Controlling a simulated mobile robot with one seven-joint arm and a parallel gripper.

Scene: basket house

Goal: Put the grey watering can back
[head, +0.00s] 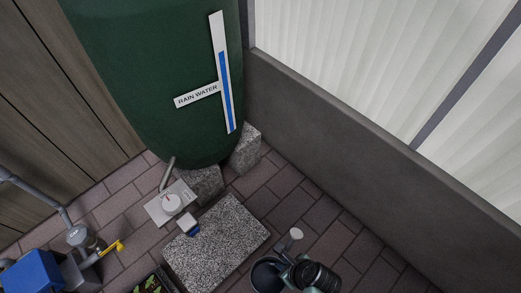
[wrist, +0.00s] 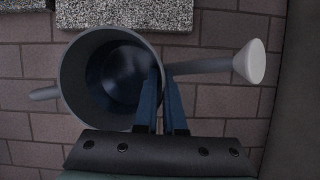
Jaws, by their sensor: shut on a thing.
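The grey watering can (head: 262,277) is at the bottom of the head view, on or just above the brick paving, right of the granite slab. In the wrist view, I look down into the open top of the can (wrist: 72,75), with its round body on the left and its spout with a pale rose (wrist: 249,62) pointing right. My gripper (wrist: 164,92) is shut on the can's wall near the spout, one finger inside and one outside. It also shows in the head view (head: 287,262). I cannot tell whether the can's base touches the ground.
A speckled granite slab (head: 222,250) lies left of the can, below a green rain barrel (head: 150,80) on stone blocks (head: 245,148). A tap plate (head: 160,208), a blue box (head: 35,272) and a seedling tray (head: 150,284) are left. A grey wall (head: 330,140) bounds the right.

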